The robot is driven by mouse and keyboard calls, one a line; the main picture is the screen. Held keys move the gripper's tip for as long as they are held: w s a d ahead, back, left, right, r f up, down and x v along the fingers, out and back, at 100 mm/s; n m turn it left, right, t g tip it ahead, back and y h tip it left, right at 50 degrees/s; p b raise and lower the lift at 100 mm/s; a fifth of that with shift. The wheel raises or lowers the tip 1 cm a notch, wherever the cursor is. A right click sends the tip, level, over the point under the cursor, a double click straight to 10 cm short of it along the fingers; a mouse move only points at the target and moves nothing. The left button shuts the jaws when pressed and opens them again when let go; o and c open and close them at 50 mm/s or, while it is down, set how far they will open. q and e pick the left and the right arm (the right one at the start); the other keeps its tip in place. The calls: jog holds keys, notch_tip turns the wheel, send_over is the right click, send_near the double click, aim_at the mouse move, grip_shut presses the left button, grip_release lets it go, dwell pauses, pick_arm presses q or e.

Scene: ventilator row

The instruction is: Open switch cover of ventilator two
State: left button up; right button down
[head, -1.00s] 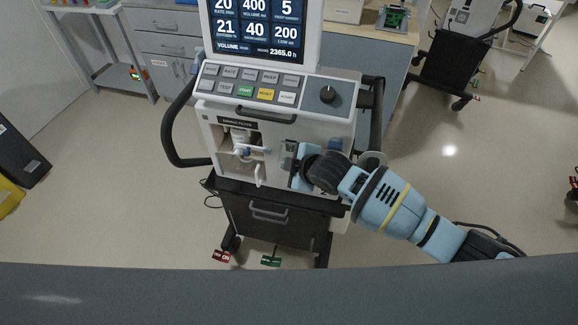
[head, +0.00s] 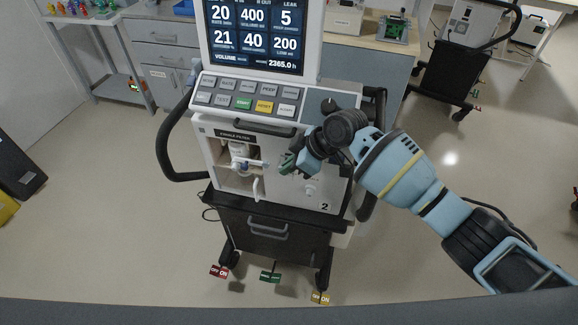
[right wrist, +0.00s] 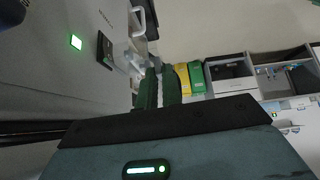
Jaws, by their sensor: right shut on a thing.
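Ventilator two (head: 268,180), marked with a 2 on its lower front, stands upright in the middle of the head view. My right gripper (head: 288,163) reaches to its front panel from the right, just right of the filter recess. Its dark green fingers also show in the right wrist view (right wrist: 163,86), close together. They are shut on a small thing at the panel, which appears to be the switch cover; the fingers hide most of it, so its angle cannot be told. My left gripper is not in view.
The exhale filter recess (head: 238,168) with a clear filter and white tube lies left of my gripper. A knob (head: 328,106) and a row of buttons are above. Black side handles (head: 166,150) stick out.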

dwell(0.4)
jog(key=c, duration=1.6)
grip_release()
jog(key=shift+o, duration=0.2)
jog(key=v, duration=0.7)
jog(key=shift+d+r, duration=0.25)
jog(key=shift+r, duration=0.1)
